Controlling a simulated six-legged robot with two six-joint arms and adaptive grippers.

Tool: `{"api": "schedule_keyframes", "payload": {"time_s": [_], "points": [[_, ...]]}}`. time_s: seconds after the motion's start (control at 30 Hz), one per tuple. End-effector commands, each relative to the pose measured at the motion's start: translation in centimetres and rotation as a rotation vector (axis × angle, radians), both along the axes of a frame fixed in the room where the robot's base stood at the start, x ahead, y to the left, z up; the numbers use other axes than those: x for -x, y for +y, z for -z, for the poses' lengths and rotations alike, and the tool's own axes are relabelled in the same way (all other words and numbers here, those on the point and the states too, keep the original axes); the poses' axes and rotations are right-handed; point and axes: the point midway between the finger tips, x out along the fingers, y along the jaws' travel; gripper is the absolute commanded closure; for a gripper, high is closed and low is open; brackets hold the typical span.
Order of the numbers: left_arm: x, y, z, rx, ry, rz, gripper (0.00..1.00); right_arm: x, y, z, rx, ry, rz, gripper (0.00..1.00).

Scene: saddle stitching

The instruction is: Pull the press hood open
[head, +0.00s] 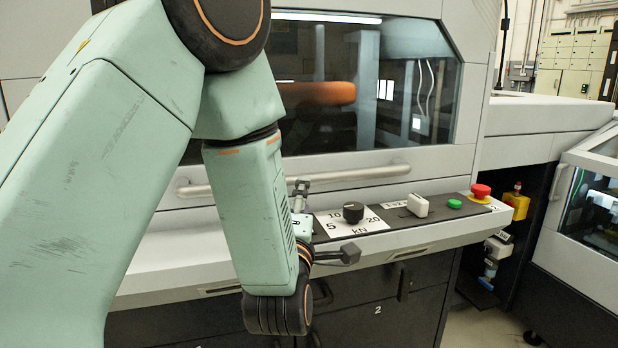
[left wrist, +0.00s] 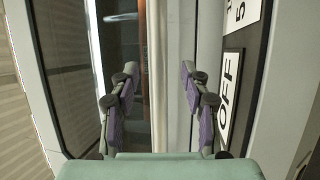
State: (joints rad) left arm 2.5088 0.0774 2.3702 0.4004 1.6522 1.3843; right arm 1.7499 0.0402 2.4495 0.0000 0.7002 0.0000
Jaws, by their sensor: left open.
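The press hood (head: 480,60) is a grey cover with a large dark window, and it looks closed. Its handle (head: 385,172) is a pale horizontal bar below the window, partly hidden behind my left arm. My left gripper (head: 330,217) is open near the handle, one finger at the bar's height and the other lower, in front of the control panel. In the left wrist view, the spread fingers (left wrist: 158,90) with purple pads have a pale upright strip between them. No grip on the handle shows. My right gripper is not in view.
The control panel (head: 378,222) below the handle carries a black dial (head: 353,212), a white switch (head: 418,204), a green button (head: 454,204) and a red emergency stop (head: 481,191). Dark drawers (head: 372,308) are below. Another machine (head: 590,215) stands at right.

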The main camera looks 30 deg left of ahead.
Motion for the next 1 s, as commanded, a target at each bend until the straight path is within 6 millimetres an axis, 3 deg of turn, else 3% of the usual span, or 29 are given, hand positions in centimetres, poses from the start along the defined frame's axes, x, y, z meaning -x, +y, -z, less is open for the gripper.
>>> {"api": "schedule_keyframes", "payload": {"time_s": [0.5,0.9,1.0], "points": [[-5.7,2.6,-1.2,0.000,0.000,-0.001,0.53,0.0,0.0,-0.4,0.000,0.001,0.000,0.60],[-6.8,3.1,-1.3,-0.001,0.003,0.000,0.53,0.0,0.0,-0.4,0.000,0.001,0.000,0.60],[-6.8,3.2,-1.3,-0.001,0.003,0.000,0.60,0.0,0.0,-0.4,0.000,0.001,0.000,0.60]]}}
